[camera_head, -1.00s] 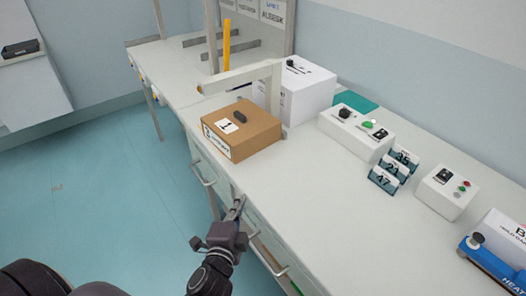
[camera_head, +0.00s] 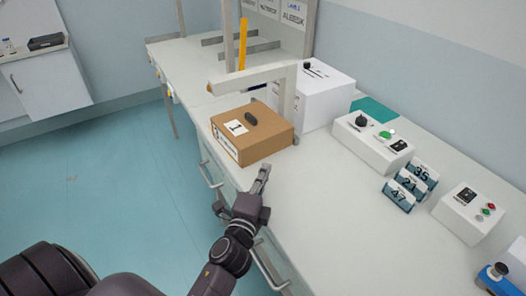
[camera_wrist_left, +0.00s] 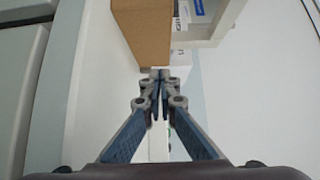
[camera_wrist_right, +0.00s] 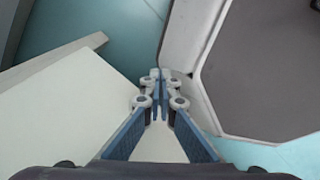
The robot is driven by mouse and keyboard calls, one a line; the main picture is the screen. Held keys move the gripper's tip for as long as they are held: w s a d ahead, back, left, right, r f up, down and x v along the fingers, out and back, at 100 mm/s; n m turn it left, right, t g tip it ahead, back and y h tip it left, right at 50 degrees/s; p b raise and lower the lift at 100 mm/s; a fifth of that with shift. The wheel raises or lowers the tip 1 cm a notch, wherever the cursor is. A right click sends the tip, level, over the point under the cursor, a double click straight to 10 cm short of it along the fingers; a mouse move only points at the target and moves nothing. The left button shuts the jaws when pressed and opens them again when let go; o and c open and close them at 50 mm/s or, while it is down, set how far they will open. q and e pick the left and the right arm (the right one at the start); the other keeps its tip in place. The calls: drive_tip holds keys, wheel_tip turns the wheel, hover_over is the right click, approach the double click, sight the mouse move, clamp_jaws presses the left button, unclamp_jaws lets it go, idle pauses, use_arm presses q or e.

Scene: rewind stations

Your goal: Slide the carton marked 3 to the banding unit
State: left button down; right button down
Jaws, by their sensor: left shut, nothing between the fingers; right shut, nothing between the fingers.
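A brown cardboard carton (camera_head: 262,144) sits on the white counter near its front edge. Its top label appears to read 1; a side label is too small to read. A pale arch (camera_head: 245,79) stands just behind the carton, beside a white box unit (camera_head: 325,103); I cannot read which is the banding unit. My left gripper (camera_head: 264,173) is shut and empty, just in front of the carton's near side. In the left wrist view the carton (camera_wrist_left: 146,30) lies just beyond the fingertips; contact is unclear. My right gripper (camera_wrist_right: 160,76) is shut and empty.
Right of the carton stand a white control box (camera_head: 370,143) with a green button, several numbered cards (camera_head: 410,185) and another button box (camera_head: 468,212). A yellow post (camera_head: 242,45) rises behind the arch. The counter (camera_head: 330,210) between my left gripper and the cards is clear.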

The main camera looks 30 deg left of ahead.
sight(253, 142)
use_arm(q)
drive_tip(key=x, duration=0.5)
drive_tip(key=shift+w+a+p, duration=0.15)
drive_tip(key=shift+w+a, duration=0.15)
drive_tip(key=shift+a, duration=0.2)
drive_tip(key=shift+w+a+p, duration=0.15)
drive_tip(key=shift+w+a, duration=0.1)
drive_tip(key=shift+a, duration=0.3)
drive_tip(key=shift+w+a, duration=0.35)
drive_tip(key=shift+a, duration=0.25)
drive_tip(key=w+a, duration=0.2)
drive_tip(key=a, duration=0.1)
drive_tip(key=w+a, duration=0.1)
drive_tip(key=a, duration=0.1)
drive_tip(key=shift+w+a, duration=0.15)
drive_tip(key=shift+f, duration=0.1)
